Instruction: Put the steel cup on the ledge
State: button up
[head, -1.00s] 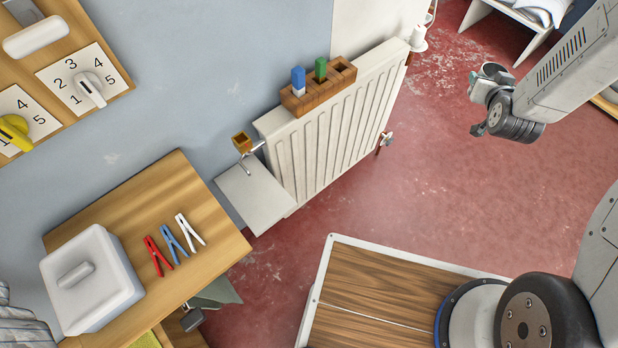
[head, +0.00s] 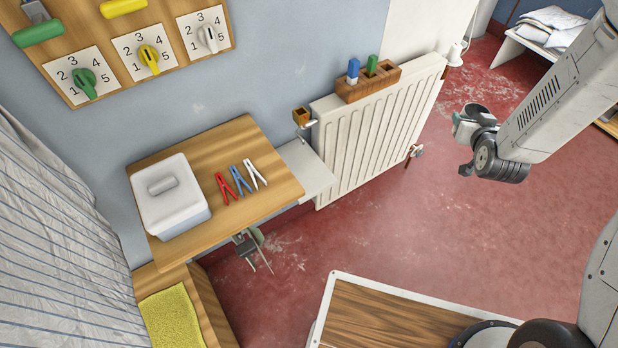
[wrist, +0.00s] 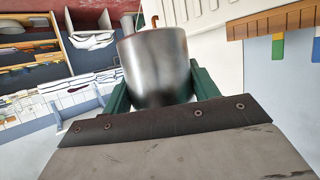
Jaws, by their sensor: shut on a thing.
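The steel cup (wrist: 155,65) fills the middle of the wrist view, a plain shiny cylinder between the green fingers of my gripper (wrist: 160,88). My gripper is shut on it. In the head view my gripper (head: 463,135) hangs at the upper right, right of the radiator and above the red floor; the cup (head: 477,110) shows there as a small grey round shape. A pale flat ledge (head: 318,178) juts from the wall between the wooden worktop and the radiator. It looks bare, but the worktop hides part of it. The cup is well apart from it.
The white radiator (head: 375,135) carries a wooden block (head: 368,83) with blue and green pieces. A small wooden cup-like holder (head: 301,115) is on the wall above the ledge. The worktop (head: 215,145) bears a white lidded box (head: 170,205) and three clothespins. Red floor lies open between.

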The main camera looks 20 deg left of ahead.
jog(key=s+a+f+n+g+y, duration=0.25)
jog(key=s+a+f, duration=0.35)
jog(key=a, duration=0.4)
jog(key=s+a+f+n+g+y, duration=0.1)
jog(key=s+a+f+n+y, duration=0.25)
jog(key=s+a, duration=0.55)
jog(key=s+a+f+n+g+y, duration=0.2)
jog(key=s+a+f+n+y, duration=0.4)
jog(key=a, duration=0.5)
jog(key=m+h, duration=0.2)
send_over(304, 172)
jog(key=shift+d+f, duration=0.1)
jog(key=shift+d, duration=0.05)
jog(key=shift+w+f, duration=0.15)
jog(key=shift+f, duration=1.6)
jog(key=shift+f, duration=0.1)
jog(key=o, duration=1)
